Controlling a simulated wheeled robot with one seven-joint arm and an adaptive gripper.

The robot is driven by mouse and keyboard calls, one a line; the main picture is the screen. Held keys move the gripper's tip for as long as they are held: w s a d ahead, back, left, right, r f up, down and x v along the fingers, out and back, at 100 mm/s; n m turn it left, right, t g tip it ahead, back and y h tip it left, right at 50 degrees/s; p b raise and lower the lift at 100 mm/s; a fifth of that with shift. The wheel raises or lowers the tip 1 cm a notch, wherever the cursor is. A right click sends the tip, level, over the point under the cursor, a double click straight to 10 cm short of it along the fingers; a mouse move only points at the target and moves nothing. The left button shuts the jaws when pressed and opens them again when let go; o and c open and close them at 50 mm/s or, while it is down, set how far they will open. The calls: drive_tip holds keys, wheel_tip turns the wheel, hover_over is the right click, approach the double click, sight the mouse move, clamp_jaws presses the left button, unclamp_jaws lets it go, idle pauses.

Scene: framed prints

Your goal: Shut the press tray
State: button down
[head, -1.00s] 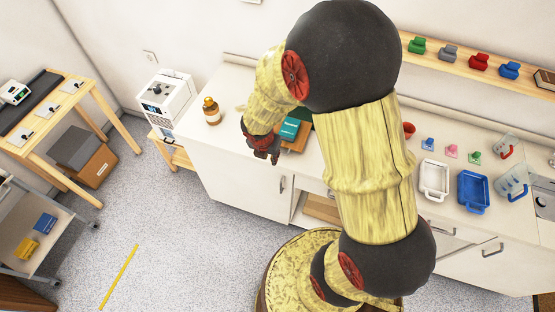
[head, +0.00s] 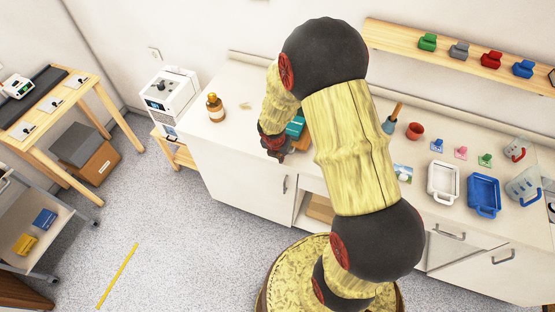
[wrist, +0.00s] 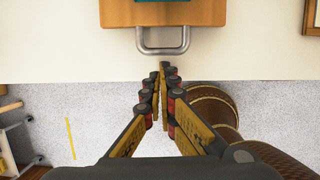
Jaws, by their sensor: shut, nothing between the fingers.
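A wooden press tray (wrist: 125,14) with a grey metal handle (wrist: 163,38) shows at the top of the wrist view, at the counter's front edge. A teal block (wrist: 180,10) rests on it. In the head view the teal block (head: 295,127) and the wood under it (head: 302,141) are partly hidden by my arm. My gripper (wrist: 160,72) is shut and empty, its fingertips just short of the handle, with a small gap in the picture. In the head view my gripper (head: 275,152) is at the counter's front edge; how far the tray is out is unclear.
A brown bottle (head: 215,107) stands left on the white counter (head: 225,135). To the right are a red cup (head: 414,131), a white tray (head: 443,182) and a blue tray (head: 482,194). A wooden shelf (head: 455,62) runs along the wall.

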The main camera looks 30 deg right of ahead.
drive_tip(key=shift+w+d, duration=0.15)
drive_tip(key=shift+d, duration=0.05)
idle(0.3)
